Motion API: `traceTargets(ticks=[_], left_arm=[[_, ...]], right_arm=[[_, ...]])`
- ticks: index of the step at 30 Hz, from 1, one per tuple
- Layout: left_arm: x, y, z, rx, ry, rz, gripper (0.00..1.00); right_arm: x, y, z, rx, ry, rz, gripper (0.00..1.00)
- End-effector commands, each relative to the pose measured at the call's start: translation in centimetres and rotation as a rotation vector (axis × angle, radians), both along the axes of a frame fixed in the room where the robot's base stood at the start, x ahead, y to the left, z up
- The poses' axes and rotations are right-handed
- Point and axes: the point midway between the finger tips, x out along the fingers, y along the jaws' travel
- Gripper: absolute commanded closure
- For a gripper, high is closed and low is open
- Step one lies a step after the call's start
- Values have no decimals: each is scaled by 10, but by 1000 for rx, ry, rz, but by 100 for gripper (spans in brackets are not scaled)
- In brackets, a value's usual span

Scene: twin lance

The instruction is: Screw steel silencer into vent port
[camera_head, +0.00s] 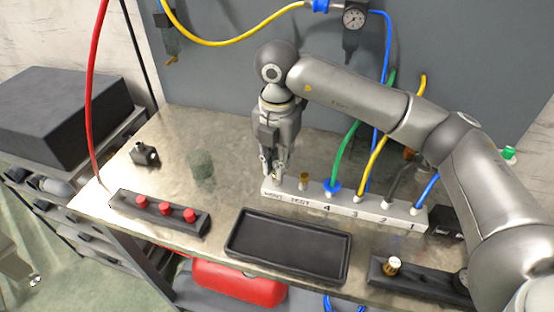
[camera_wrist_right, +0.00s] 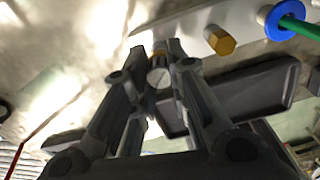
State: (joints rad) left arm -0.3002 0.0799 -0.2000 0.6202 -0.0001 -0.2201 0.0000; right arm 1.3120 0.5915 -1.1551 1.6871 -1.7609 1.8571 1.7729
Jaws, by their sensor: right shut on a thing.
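My right gripper (camera_head: 274,172) points down at the left, VENT-labelled end of the pale manifold (camera_head: 345,208). In the right wrist view, its fingers (camera_wrist_right: 160,62) are closed around a small round silvery part (camera_wrist_right: 158,77), apparently the steel silencer, with a brass-coloured bit behind it. The fingers hide the vent port, so I cannot tell whether the part touches it or how far it is in. A brass fitting (camera_head: 304,181) stands beside it at the TEST position. My left gripper is not seen clearly anywhere.
A brass-topped part (camera_head: 393,265) stands on a black block at the right. An empty black tray (camera_head: 288,246) lies in front of the manifold. A block with red knobs (camera_head: 160,212) is at the left. Coloured hoses rise from ports 4 to 1, near my right arm.

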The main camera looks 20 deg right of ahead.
Motion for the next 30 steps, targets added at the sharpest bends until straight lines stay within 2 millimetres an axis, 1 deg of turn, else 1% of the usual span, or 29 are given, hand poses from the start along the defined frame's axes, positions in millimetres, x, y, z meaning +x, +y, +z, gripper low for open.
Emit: traceTargets(ticks=[3,6,9,17,18,21,22,30], left_arm=[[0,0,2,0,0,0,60],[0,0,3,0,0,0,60],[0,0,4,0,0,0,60],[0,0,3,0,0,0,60],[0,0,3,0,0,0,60],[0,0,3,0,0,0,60],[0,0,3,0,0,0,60],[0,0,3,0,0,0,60]], right_arm=[[-1,0,-1,-1,4,-138,100],[-1,0,-1,-1,4,-239,100],[-1,0,-1,-1,4,-302,100],[-1,0,-1,-1,2,-322,100],[-1,0,-1,-1,2,-322,82],[-1,0,-1,-1,2,-321,69],[-1,0,-1,-1,2,-321,67],[0,0,-1,0,1,-319,67]])
